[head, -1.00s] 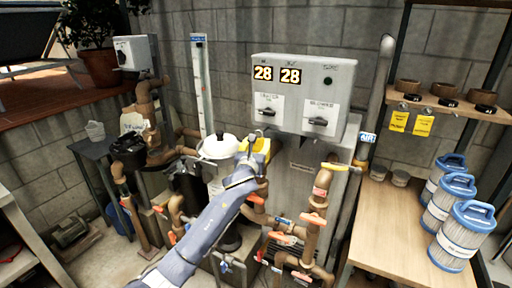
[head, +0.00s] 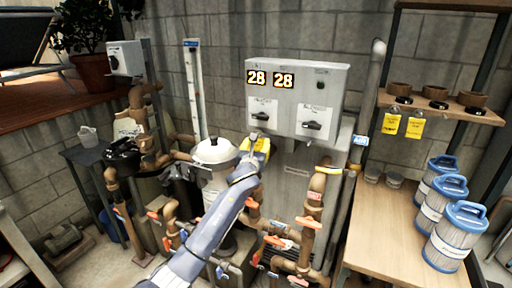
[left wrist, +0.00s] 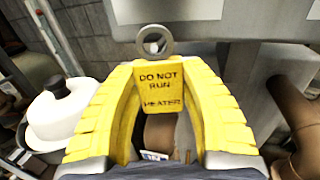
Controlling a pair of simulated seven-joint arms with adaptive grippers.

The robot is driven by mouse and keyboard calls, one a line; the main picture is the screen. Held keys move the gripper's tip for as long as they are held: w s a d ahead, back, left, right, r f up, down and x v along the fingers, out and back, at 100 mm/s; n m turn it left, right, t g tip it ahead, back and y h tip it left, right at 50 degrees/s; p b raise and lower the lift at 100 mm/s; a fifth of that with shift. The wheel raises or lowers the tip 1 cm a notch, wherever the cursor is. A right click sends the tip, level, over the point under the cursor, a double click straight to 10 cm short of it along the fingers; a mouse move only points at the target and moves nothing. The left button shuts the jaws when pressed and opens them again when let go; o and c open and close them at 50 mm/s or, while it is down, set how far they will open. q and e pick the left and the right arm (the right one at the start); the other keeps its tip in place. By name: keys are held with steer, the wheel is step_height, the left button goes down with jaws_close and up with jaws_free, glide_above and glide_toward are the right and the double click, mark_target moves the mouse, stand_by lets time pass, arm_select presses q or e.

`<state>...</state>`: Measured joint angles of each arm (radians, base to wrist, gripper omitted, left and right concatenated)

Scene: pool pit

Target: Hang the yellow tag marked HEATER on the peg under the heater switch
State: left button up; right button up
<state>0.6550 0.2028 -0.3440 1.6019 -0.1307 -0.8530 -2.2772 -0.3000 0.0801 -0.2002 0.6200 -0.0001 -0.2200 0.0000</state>
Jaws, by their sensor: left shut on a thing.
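The yellow tag (left wrist: 161,90), marked DO NOT RUN HEATER, is upright between the yellow fingers of my left gripper (left wrist: 160,95), which is shut on it. Its metal ring (left wrist: 155,40) stands above the fingers. A pale round end shows inside the ring; I cannot tell whether the ring is around it or only in front of it. In the head view my left gripper (head: 256,146) is just below the grey control box (head: 330,82), under the left-hand heater switch (head: 262,116). The peg is not clear there. My right gripper is not in view.
The right-hand switch (head: 312,125) sits beside the heater switch. Two more yellow tags (head: 391,124) hang from the shelf at right. Brown pipes (head: 312,225) with orange-handled valves stand below the box. A white-lidded vessel (head: 214,152) is left of the gripper. Blue-capped filters (head: 450,235) stand on the bench.

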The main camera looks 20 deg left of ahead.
arm_select(q)
steer(key=shift+w+d, duration=0.1)
steer(key=shift+w, duration=0.55)
steer(key=shift+w+d+f, duration=0.1)
steer(key=shift+w+f, duration=0.3)
steer(key=shift+w, duration=0.1)
steer(key=shift+f, duration=0.1)
steer(key=o, duration=1.1)
